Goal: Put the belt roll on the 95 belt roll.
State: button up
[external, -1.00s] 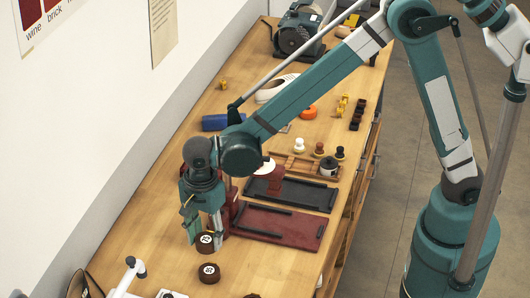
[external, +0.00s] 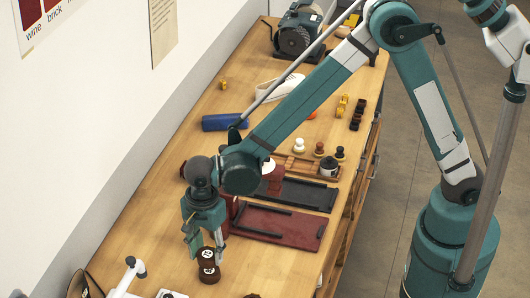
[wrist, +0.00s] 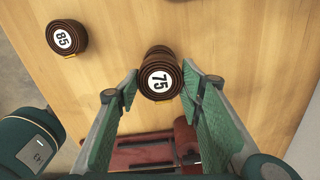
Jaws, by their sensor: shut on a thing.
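My gripper (wrist: 159,86) is shut on a dark brown belt roll (wrist: 161,84) with a white label reading 75, one finger on each side. The held roll also shows in the external view (external: 207,254). A second brown roll (external: 209,274) with a white label is just below and in front of it there, partly covered; its number is too small to read. In the wrist view, part of a brown roll shows behind the held one. I cannot tell whether the two touch. Another belt roll (wrist: 67,38), labelled 85, lies apart at upper left.
A wine-red board (external: 275,226) and a dark tray (external: 290,193) lie beyond the gripper. A blue roll (external: 221,122) and a white shoe (external: 280,88) are farther back. A white stand (external: 127,277) is at the front left. Bare wood surrounds the rolls.

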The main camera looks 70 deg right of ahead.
aim_at(205, 259)
jog(key=shift+f, duration=1.8)
jog(key=shift+f, duration=0.2)
jog(key=o, duration=1)
jog(key=shift+c, duration=0.2)
jog(key=shift+r, duration=0.2)
jog(key=shift+r, duration=6)
